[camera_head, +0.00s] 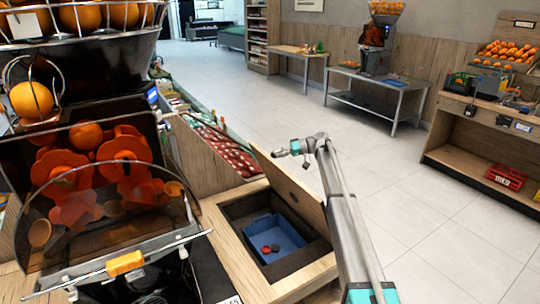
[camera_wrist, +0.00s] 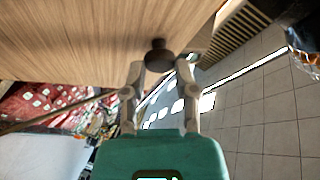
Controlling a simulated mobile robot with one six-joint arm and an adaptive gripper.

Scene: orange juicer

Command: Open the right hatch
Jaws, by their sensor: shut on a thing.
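The right hatch (camera_head: 290,188) is a wooden lid, raised and tilted up on the right side of the counter opening. Below it a dark-edged compartment holds a blue bin (camera_head: 285,231) with a red and a dark round item inside. My gripper (camera_head: 280,153) is at the lid's upper far edge. In the wrist view the wooden panel (camera_wrist: 90,35) fills the upper left, and a dark round knob (camera_wrist: 158,52) sticks out from it. My gripper (camera_wrist: 160,72) has one finger on each side of the knob, shut on it.
The orange juicer (camera_head: 100,170) stands on the left, with a yellow-handled clear front cover. Packaged goods (camera_head: 225,145) line the counter behind the hatch. A metal table (camera_head: 375,92) and a wooden shelf (camera_head: 480,120) stand farther right. The tiled floor between is free.

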